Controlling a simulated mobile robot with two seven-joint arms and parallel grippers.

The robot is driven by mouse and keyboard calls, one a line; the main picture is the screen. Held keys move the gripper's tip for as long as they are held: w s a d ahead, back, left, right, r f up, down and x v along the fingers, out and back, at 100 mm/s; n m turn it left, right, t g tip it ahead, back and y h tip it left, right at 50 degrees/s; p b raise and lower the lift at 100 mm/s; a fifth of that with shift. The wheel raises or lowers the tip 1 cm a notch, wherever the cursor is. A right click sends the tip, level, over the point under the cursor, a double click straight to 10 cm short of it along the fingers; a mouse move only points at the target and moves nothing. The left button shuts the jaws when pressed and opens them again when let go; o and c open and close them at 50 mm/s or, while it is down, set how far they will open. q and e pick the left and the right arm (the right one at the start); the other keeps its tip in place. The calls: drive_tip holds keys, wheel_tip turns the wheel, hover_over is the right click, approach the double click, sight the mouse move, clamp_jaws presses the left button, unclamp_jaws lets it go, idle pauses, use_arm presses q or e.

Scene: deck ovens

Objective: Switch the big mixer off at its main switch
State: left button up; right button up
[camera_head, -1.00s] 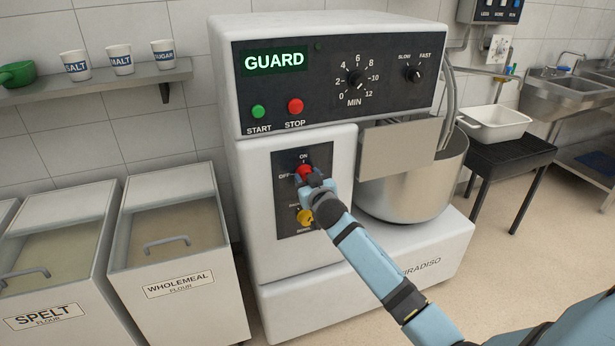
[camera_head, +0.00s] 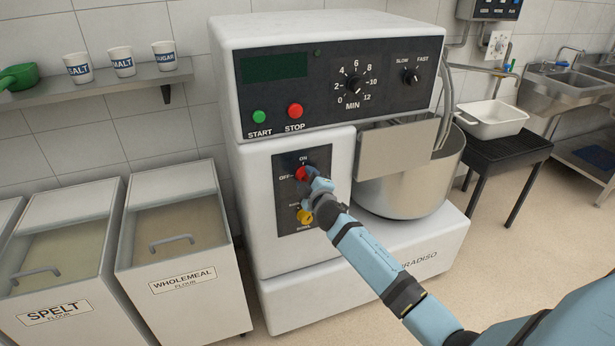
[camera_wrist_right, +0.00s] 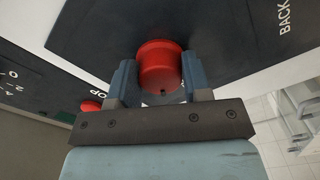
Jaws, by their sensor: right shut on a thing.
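The big mixer (camera_head: 295,285) is a white machine with a steel bowl (camera_head: 415,190). Its red main switch (camera_head: 301,174) sits on a dark plate marked ON at the top and OFF at the left. My right gripper (camera_head: 311,174) is at this red knob. In the right wrist view its two fingers stand on either side of the red knob (camera_wrist_right: 159,66), shut on it. The mixer's display (camera_head: 274,67) is dark. The knob's pointer is hidden, so its setting cannot be read. My left gripper is not in view.
A yellow knob (camera_head: 305,216) sits just below the red one. Green START (camera_head: 260,117) and red STOP (camera_head: 295,111) buttons are above. Flour bins (camera_head: 180,290) stand close at the left. A black stand with a white tub (camera_head: 492,119) is at the right.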

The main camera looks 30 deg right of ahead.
drive_tip(key=n+p, duration=0.1)
drive_tip(key=n, duration=0.4)
drive_tip(key=shift+n, duration=0.4)
idle(0.4)
drive_tip(key=o, duration=0.9)
drive_tip(key=v, duration=1.3)
drive_tip(key=shift+s+p, duration=0.4)
drive_tip(key=shift+p, duration=0.05)
